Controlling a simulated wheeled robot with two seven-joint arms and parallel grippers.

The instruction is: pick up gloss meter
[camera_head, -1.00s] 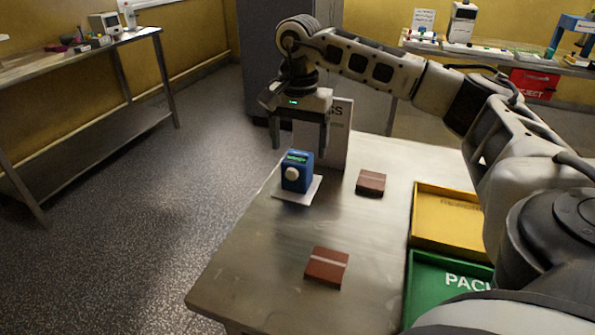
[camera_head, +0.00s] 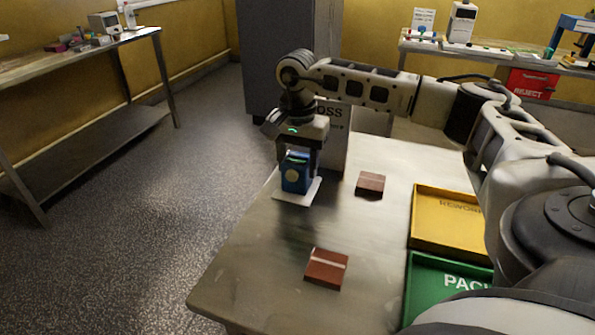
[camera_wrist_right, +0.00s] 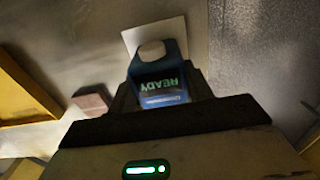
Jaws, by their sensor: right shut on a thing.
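The gloss meter (camera_head: 295,180) is a small blue box with a round pale knob on its front. It stands upright over a white pad (camera_head: 312,192) near the table's far left corner. My right gripper (camera_head: 298,165) reaches down from above and is shut on the meter, with a finger on each side. In the right wrist view the meter (camera_wrist_right: 160,80) sits between the fingers, and its screen reads READY upside down. Whether its base touches the pad is hard to tell. My left gripper is not in view.
A sign (camera_head: 337,140) stands just behind the meter. Two brown blocks lie on the table, one right of the meter (camera_head: 370,184) and one nearer (camera_head: 326,268). A yellow tray (camera_head: 413,215) and a green tray (camera_head: 411,290) stand at the right.

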